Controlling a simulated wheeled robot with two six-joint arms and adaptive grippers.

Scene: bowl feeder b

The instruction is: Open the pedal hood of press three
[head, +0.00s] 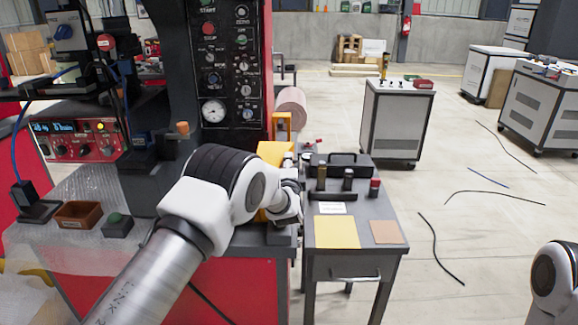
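The press (185,75), a dark machine with a red base and a control panel, fills the left of the head view. I cannot read a number on it. A yellow part (275,150) shows at the press's right edge, partly behind my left wrist; it may be the pedal hood, but I cannot tell whether it is open or shut. My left arm reaches in from the bottom left, and my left gripper (288,163) is beside the yellow part, mostly hidden by my wrist. Its fingers and any contact are unclear. My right arm shows only at the bottom right edge; its gripper is out of view.
A grey side table (365,262) stands right of the press, with a yellow sheet (337,232), a tan sheet (387,232) and a dark toolbox (337,165) on it. A white cabinet (395,122) stands behind. Cables (437,252) lie on the otherwise open floor at right.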

